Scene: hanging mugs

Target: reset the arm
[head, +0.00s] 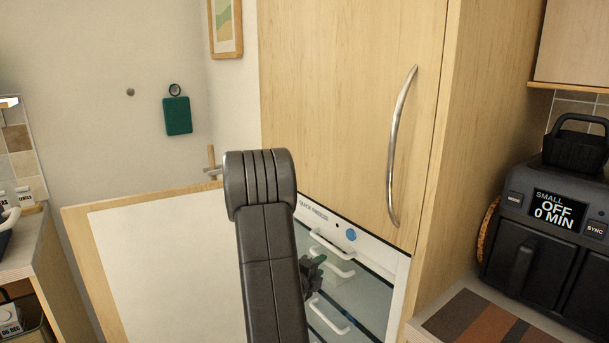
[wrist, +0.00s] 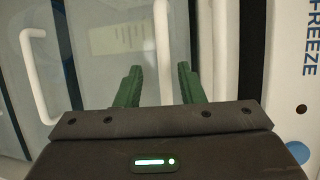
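My gripper (wrist: 158,88) shows in the wrist view with its two green fingers apart and nothing between them. It is in front of the freezer's drawers, and a white drawer handle (wrist: 163,50) is seen between and beyond the fingers. I cannot tell whether the fingers touch it. In the head view my gripper (head: 316,268) is partly hidden behind my dark arm, close to the freezer drawers (head: 372,290).
The freezer's lower door (head: 165,260) stands open to the left. A closed wooden door with a metal handle (head: 400,145) is above. A counter with an air fryer (head: 550,230) is on the right, another counter (head: 25,245) on the left.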

